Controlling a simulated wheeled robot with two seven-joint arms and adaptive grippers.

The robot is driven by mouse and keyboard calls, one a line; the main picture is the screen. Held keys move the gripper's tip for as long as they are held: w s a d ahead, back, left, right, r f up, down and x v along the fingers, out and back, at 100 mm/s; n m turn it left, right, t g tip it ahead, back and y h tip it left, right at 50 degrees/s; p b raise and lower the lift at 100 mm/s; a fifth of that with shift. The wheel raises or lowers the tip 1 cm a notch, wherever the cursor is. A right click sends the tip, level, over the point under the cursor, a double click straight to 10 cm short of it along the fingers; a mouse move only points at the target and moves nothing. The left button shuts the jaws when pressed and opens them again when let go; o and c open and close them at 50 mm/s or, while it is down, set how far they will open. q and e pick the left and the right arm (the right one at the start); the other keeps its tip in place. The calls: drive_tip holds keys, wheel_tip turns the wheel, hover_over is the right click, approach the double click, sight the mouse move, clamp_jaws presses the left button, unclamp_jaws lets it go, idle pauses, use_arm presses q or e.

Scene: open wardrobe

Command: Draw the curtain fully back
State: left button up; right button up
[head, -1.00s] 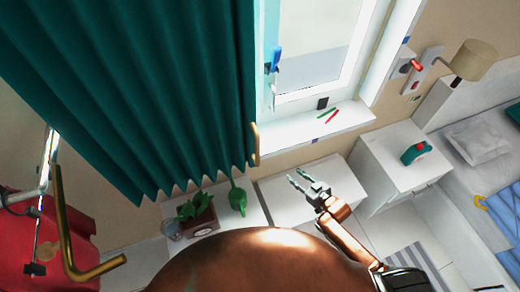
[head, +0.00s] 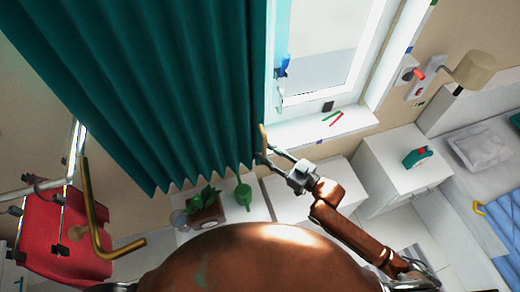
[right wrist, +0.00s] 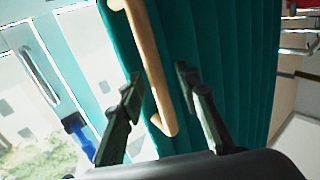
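The dark green curtain (head: 165,85) hangs in folds at the left of the window in the head view, and its right edge borders the bare glass. A light wooden handle (head: 263,141) is at that edge, low down. It also shows in the right wrist view (right wrist: 149,65), upright and slightly tilted in front of the curtain cloth (right wrist: 225,60). My right gripper (head: 261,157) is beside the handle's lower part. In the wrist view its fingers (right wrist: 159,80) are apart, with the handle between them in the picture; contact is not visible. My left gripper is not in view.
A blue item (head: 283,66) is at the window frame. A bent brass rod (head: 97,215) and red chair (head: 60,235) are at left.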

drive_tip(key=shift+w+a, duration=0.4)
drive_tip(key=shift+a, duration=0.15)
drive_tip(key=shift+c, duration=0.7)
drive_tip(key=shift+f, duration=0.1)
clamp_jaws()
